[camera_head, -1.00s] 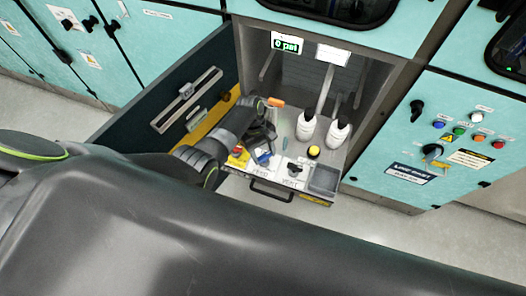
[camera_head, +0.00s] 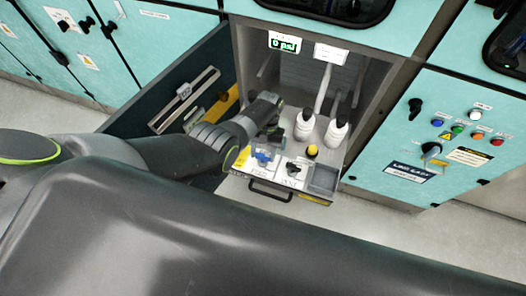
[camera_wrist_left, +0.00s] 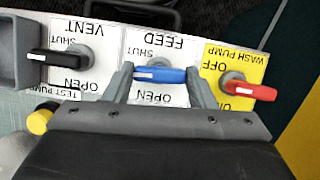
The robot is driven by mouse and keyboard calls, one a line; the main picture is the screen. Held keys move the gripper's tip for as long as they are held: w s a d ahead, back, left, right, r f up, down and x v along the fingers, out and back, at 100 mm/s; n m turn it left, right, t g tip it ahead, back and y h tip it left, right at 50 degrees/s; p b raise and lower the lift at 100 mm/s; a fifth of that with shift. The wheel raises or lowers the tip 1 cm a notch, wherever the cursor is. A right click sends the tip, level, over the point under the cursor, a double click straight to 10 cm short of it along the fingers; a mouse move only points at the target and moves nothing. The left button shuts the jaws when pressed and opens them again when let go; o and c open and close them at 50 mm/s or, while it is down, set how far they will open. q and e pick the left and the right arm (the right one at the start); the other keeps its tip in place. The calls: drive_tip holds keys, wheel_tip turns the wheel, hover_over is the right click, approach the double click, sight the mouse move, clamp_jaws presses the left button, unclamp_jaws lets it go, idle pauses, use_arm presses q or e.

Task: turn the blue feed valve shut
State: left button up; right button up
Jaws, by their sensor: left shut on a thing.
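The blue feed valve handle (camera_wrist_left: 160,75) lies crosswise in the left wrist view, on the white FEED plate (camera_wrist_left: 150,45) with SHUT and OPEN marked on opposite sides. Its white mark is at the left end. My left gripper (camera_wrist_left: 159,83) is shut on the handle, one finger at each end. In the head view the blue handle (camera_head: 262,157) shows on the drawer panel, with my left gripper (camera_head: 266,146) at it, partly hidden by the wrist. My right gripper is not in view.
The black vent handle (camera_wrist_left: 58,58) and red wash pump handle (camera_wrist_left: 250,91) flank the feed valve. Two white bottles (camera_head: 304,126) (camera_head: 336,131) stand behind the panel. A yellow knob (camera_head: 312,151) and grey tray (camera_head: 323,178) are to the right. A display (camera_head: 284,43) reads 0 psi.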

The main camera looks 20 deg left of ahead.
use_arm(q)
drive_tip(key=shift+m, duration=0.6)
drive_tip(key=o, duration=1)
drive_tip(key=shift+w+r, duration=0.15)
drive_tip(key=shift+r, duration=0.2)
drive_tip(key=v, duration=1.6)
drive_tip(key=shift+d+r+p, duration=0.35)
drive_tip(key=shift+p, duration=0.05)
